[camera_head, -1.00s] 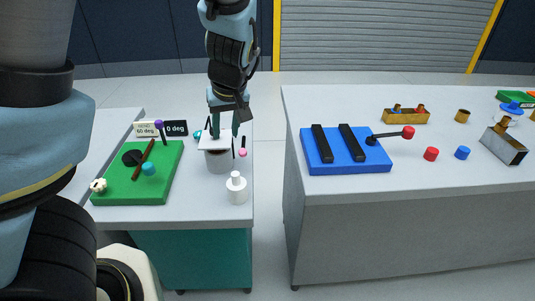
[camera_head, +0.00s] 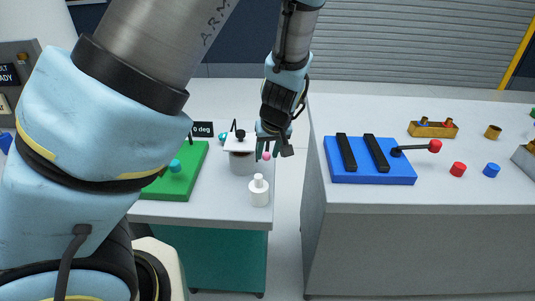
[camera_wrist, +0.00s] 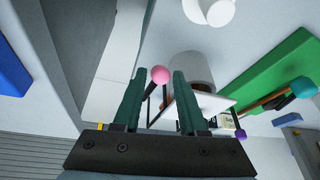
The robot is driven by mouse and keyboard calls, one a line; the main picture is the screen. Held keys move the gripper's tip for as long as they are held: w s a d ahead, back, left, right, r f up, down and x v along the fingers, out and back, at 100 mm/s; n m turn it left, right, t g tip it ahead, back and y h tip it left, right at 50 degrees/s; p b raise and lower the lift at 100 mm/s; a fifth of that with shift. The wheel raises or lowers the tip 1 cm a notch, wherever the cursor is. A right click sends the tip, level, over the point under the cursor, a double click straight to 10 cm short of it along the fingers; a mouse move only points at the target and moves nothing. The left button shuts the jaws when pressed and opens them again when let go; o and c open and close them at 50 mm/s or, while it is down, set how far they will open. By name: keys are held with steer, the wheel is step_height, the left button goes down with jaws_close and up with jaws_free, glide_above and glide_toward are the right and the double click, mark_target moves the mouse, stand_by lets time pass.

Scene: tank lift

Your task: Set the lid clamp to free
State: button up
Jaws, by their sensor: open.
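The lid clamp appears to be the dark lever with a pink ball knob (camera_head: 266,156) at the right side of the tank. The tank (camera_head: 242,164) is a grey cylinder with a white plate-like lid (camera_head: 238,145) and a black knob on top. My gripper (camera_head: 266,152) is open, pointing down at the lever. In the wrist view, the pink knob (camera_wrist: 160,75) shows between the two dark green fingers (camera_wrist: 158,80), with a gap on each side. The tank also shows behind it (camera_wrist: 190,68). The lever's lower part is partly hidden.
A white bottle (camera_head: 259,191) stands just in front of the tank. A green board (camera_head: 192,188) with a teal knob lies to the left, partly behind my arm. A blue board (camera_head: 372,174) with a red-knobbed lever sits on the right table (camera_head: 420,198), across a gap.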

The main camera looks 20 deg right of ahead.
steer(key=shift+w+f, duration=0.2)
steer(key=shift+f, duration=0.35)
jaws_close()
stand_by(1.1)
